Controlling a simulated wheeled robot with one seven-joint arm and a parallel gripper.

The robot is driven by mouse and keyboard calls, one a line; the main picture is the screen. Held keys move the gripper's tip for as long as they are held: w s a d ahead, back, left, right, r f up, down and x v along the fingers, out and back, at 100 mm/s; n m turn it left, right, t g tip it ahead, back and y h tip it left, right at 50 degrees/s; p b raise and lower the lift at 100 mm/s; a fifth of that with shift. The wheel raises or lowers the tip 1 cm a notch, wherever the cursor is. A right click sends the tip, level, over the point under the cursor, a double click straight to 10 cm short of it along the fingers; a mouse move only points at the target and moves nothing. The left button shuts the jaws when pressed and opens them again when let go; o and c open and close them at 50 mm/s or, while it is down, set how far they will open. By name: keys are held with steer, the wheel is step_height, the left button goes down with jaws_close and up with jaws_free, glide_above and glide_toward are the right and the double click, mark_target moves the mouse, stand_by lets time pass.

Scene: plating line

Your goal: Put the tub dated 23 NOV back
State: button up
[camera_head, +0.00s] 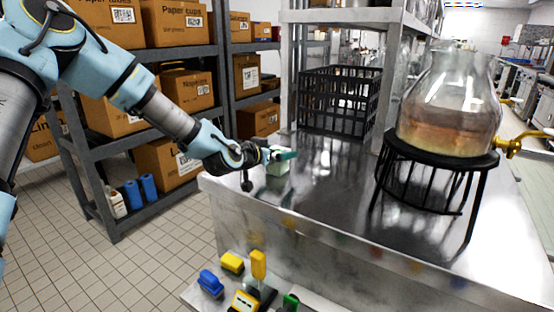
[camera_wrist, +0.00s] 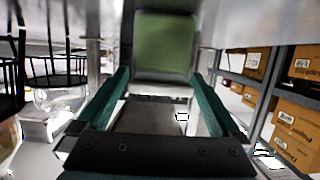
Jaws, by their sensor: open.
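A small pale tub (camera_head: 278,168) stands on the steel counter (camera_head: 325,185) near its left edge. In the wrist view a tub with a green face (camera_wrist: 166,45) is straight ahead, at the tips of the fingers. No date on it can be read. My gripper (camera_head: 284,155) is at the tub in the head view and partly covers it. In the wrist view my gripper (camera_wrist: 160,78) has its two teal fingers spread apart, with nothing clamped. I cannot tell whether the fingertips reach past the tub's sides.
A glass dispenser (camera_head: 450,105) with a brass tap stands on a black wire stand (camera_head: 440,165) at the counter's right. A black crate (camera_head: 340,100) sits at the back under a shelf. Shelves of cardboard boxes (camera_head: 187,90) stand left. The counter's middle is clear.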

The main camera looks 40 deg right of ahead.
steer(key=shift+r, duration=0.1)
jaws_close()
stand_by(0.8)
